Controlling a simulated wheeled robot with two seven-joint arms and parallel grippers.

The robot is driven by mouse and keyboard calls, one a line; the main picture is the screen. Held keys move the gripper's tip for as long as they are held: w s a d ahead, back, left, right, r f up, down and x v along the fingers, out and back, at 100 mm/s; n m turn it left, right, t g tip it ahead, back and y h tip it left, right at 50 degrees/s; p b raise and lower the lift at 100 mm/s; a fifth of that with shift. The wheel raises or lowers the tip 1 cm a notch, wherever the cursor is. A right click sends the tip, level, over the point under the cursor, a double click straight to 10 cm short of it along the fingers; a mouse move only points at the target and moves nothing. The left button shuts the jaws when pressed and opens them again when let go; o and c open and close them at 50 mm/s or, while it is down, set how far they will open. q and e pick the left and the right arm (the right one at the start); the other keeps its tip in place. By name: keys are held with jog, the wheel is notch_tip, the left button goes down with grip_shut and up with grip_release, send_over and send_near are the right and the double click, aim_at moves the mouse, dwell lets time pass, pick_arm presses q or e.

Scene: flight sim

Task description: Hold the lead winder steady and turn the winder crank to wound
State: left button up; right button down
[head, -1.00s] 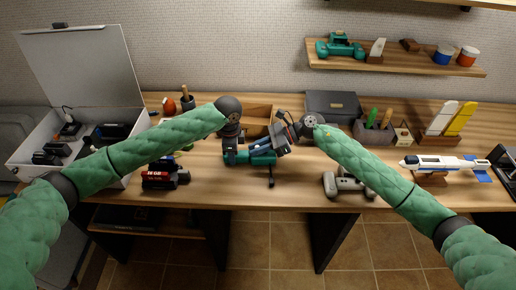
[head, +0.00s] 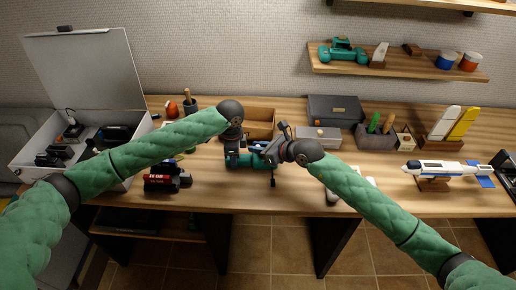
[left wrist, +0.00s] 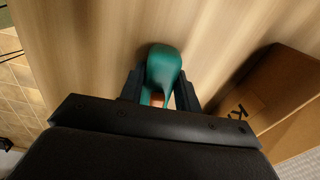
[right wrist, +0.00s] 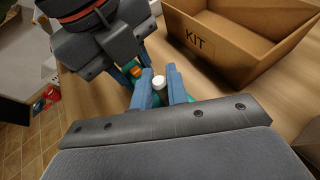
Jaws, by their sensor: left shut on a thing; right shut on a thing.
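The teal lead winder (head: 246,161) sits on the desk in the middle of the head view. My left gripper (left wrist: 160,94) is shut on its rounded teal body, which shows between the dark fingers in the left wrist view. My right gripper (right wrist: 163,88) has blue fingers either side of a white crank knob (right wrist: 159,83) and is shut on it. In the head view it is close beside the left gripper, on the winder's right side. The grippers hide much of the winder, and the crank arm is mostly hidden.
An open cardboard KIT box (right wrist: 226,50) stands just behind the winder. Red-and-black cylinders (head: 163,180) lie to the left. A dark case (head: 334,109) and a model spacecraft (head: 440,169) are to the right. My right forearm partly covers a grey controller.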

jog(key=shift+w+a+m+t+h, duration=0.1)
jog(key=shift+m+t+h, duration=0.3)
jog(key=shift+m+t, duration=0.15)
jog(key=shift+w+a+m+t+h, duration=0.1)
jog(key=shift+m+t+h, duration=0.35)
jog(key=shift+m, duration=0.2)
jog(key=shift+w+d+m+t+h, duration=0.2)
jog(key=shift+m+t+h, duration=0.4)
jog(key=shift+m, duration=0.1)
jog(key=shift+w+d+h, duration=0.1)
jog(key=shift+d+h, duration=0.05)
jog(key=shift+h, duration=0.2)
jog(key=c, duration=1.4)
grip_release()
jog(key=v, duration=1.2)
jog(key=shift+o, duration=0.2)
jog(key=shift+f, duration=0.15)
